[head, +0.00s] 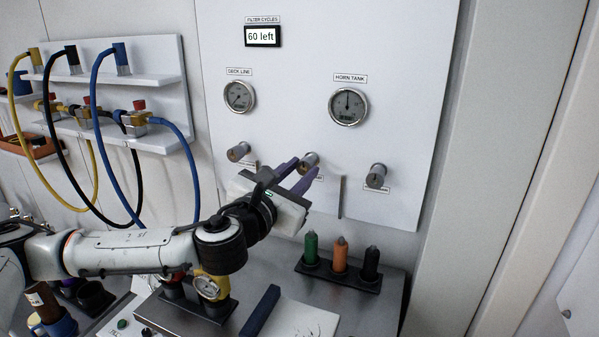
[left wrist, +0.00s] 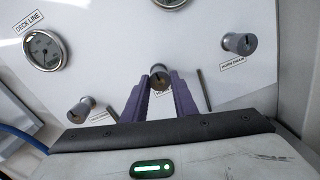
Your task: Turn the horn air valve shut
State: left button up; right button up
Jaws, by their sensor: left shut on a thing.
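The white panel (head: 280,100) carries three grey valve knobs in a row. My left gripper (head: 305,172) has its purple fingers on either side of the middle knob (head: 309,159) and is shut on it. In the left wrist view this knob (left wrist: 159,73) shows between the fingertips (left wrist: 159,85); its label is mostly hidden. The left knob (head: 238,151) and right knob (head: 376,176) are untouched by the gripper. The HORN TANK gauge (head: 348,105) has its needle pointing about straight up. The DECK LINE gauge (head: 239,96) is to its left. My right gripper is not in view.
A display (head: 263,36) reads "60 left". A thin dark bar (head: 341,197) stands on the panel right of my fingers. Green, orange and black bottles (head: 340,255) stand on a bench below. Hoses (head: 98,90) hang from shelves at left.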

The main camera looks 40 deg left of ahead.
pick_arm(q)
jog(key=shift+f, duration=0.1)
dwell(0.4)
jog(key=o, duration=1)
jog(key=shift+o, duration=0.2)
